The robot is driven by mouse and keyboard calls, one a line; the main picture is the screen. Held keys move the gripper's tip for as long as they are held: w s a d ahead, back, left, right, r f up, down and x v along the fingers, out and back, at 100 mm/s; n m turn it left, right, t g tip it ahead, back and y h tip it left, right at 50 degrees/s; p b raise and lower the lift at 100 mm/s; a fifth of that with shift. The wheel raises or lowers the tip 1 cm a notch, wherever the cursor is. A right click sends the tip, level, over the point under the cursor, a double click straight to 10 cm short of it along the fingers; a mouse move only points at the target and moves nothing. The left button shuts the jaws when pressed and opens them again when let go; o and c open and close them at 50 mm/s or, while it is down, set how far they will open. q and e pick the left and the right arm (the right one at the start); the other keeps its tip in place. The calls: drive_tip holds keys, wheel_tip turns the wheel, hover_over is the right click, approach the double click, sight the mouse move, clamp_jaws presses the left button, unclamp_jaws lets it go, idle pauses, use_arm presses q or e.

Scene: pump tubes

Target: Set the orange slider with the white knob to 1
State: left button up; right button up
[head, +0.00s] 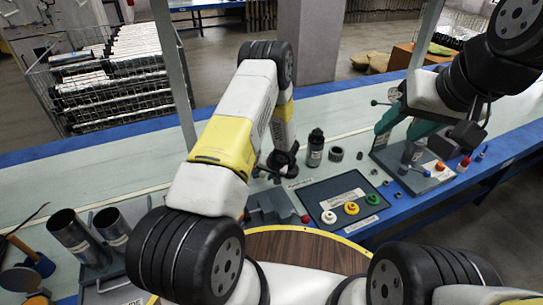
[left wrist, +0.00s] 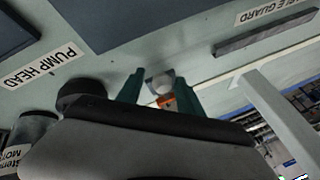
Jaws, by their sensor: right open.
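The slider's scale and setting are not readable. In the head view my left gripper (head: 284,158) is low over the bench, and the slider there seems hidden by my arm. My right gripper (head: 466,136) is open above the bench at the right, away from the knob.
A dark tray (head: 325,188) holds white, yellow and green rings. A teal-and-grey device (head: 385,126) stands under my right arm. Metal tubes (head: 68,228) stand at the left. A wooden round top (head: 310,248) lies in front.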

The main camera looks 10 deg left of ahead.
use_arm(q)
drive_tip(key=shift+r, duration=0.2)
drive_tip(key=v, duration=0.7)
drive_tip(key=shift+d+r, duration=0.15)
drive_tip(key=shift+r, duration=0.05)
drive_tip(key=shift+s, duration=0.1)
drive_tip(key=s+a+r+n, duration=0.1)
drive_tip(key=s+a+r, duration=0.1)
drive_tip(key=r, duration=0.7)
drive_tip(key=s+a+r, duration=0.2)
drive_tip(key=s+r, duration=0.1)
drive_tip(key=r, duration=0.5)
drive_tip(key=s+a+r+n, duration=0.1)
drive_tip(key=s+r, duration=0.1)
drive_tip(key=r, duration=0.7)
drive_tip(key=s+d+r+m+t+h, duration=0.1)
drive_tip(key=s+d+r+h, duration=0.2)
drive_tip(key=s+r, duration=0.5)
drive_tip(key=s+d+r+m+t+h, duration=0.1)
drive_tip(key=s+d+r+m+h, duration=0.1)
drive_tip(key=s+r, duration=0.6)
drive_tip(key=s+d+h, duration=0.1)
drive_tip(key=s+h, duration=0.1)
drive_tip(key=s, duration=0.5)
drive_tip(key=shift+r, duration=0.3)
drive_tip(key=shift+s, duration=0.1)
